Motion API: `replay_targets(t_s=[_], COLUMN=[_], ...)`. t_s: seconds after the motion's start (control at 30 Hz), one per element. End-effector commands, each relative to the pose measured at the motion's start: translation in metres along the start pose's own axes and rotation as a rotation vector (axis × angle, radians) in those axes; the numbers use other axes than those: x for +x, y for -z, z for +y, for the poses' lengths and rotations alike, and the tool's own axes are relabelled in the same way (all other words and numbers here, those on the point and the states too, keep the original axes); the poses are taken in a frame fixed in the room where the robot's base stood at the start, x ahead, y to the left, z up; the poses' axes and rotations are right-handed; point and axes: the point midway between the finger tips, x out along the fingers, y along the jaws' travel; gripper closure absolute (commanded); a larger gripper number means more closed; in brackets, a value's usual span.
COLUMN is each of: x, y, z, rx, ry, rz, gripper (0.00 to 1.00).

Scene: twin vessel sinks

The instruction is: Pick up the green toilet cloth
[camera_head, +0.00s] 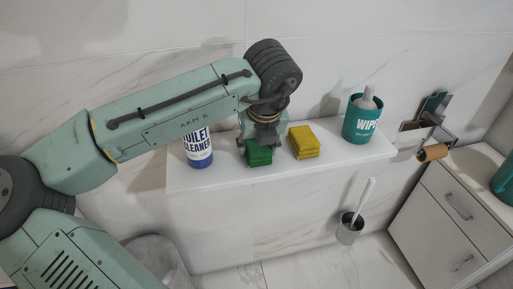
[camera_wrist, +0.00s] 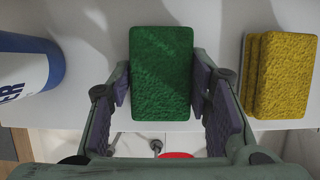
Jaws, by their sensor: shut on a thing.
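The green toilet cloth (camera_head: 259,157) is a thick, rough-textured green block on the white ledge, between the cleaner bottle and the yellow cloths. In the wrist view the green cloth (camera_wrist: 161,73) stands upright in the picture between the two finger pads. My gripper (camera_head: 262,142) reaches down onto it from above. In the wrist view my gripper (camera_wrist: 163,90) has a finger on each side of the cloth and is shut on it. In the head view the gripper hides part of the cloth. I cannot tell whether the cloth still touches the ledge.
A stack of yellow cloths (camera_head: 304,142) lies close on the right. A blue and white toilet cleaner bottle (camera_head: 199,150) stands close on the left, partly behind my arm. A teal wipes tub (camera_head: 361,120) is farther right on the white ledge (camera_head: 215,181). A toilet brush (camera_head: 352,222) stands below.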

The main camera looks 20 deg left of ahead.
Motion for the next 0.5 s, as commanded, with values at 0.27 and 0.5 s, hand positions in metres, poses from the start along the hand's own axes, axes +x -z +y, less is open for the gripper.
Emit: replay_targets(t_s=[0.27,0.5], x=[-0.001,-0.017], y=[-0.001,-0.007], z=[0.000,-0.001], rx=[0.000,0.001], ry=[0.000,0.002], rz=[0.000,0.000], gripper=[0.78,0.78])
